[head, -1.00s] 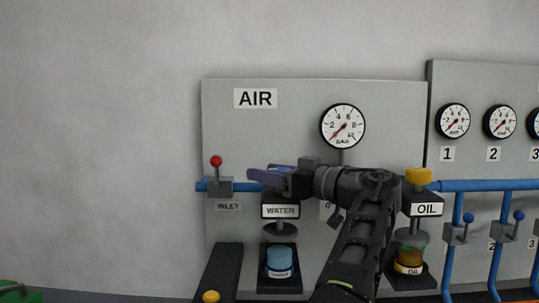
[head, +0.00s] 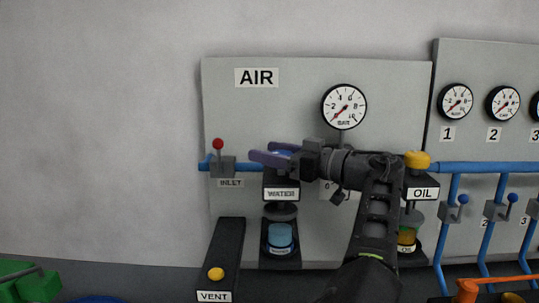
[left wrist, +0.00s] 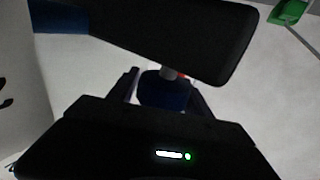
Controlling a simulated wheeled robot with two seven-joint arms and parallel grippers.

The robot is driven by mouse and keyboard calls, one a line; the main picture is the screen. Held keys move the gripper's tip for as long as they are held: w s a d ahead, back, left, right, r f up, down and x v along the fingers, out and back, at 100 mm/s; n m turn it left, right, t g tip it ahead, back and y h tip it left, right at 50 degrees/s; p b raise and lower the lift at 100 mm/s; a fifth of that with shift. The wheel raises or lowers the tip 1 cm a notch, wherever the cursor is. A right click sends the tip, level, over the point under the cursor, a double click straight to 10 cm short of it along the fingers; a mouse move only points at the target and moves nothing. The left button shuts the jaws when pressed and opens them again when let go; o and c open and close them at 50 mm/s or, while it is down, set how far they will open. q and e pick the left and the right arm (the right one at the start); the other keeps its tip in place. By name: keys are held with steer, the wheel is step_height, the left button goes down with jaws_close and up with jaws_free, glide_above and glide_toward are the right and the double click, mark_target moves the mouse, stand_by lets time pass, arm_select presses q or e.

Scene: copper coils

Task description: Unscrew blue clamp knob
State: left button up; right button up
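The blue clamp knob (head: 284,154) tops the WATER unit on the AIR panel and is partly hidden by my gripper. In the left wrist view the dark blue knob (left wrist: 165,90) lies between the fingers. My left gripper (head: 268,154) reaches in from the right with its two fingers apart, one on either side of the knob. It looks open around the knob, with a small gap on one side; contact is hard to tell. Below the WATER label (head: 281,194) hangs a bowl of light blue liquid (head: 280,236). My right gripper is not in view.
The OIL unit with a yellow knob (head: 417,160) stands right of my forearm. A red-tipped INLET lever (head: 218,144) is to the left. A gauge (head: 344,107) is above, and a VENT post with a yellow button (head: 216,274) below. A green object (head: 30,283) lies lower left.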

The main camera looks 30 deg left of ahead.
arm_select(q)
steer(key=o, duration=0.3)
steer(key=shift+f, duration=0.15)
steer(key=d+p, duration=0.1)
steer(key=d, duration=0.1)
steer(key=d+p, duration=0.3)
steer(key=d, duration=0.2)
steer(key=shift+s+r+p, duration=0.25)
steer(key=shift+s+p, duration=0.15)
steer(key=shift+d+f, duration=0.25)
steer(key=shift+d, duration=0.1)
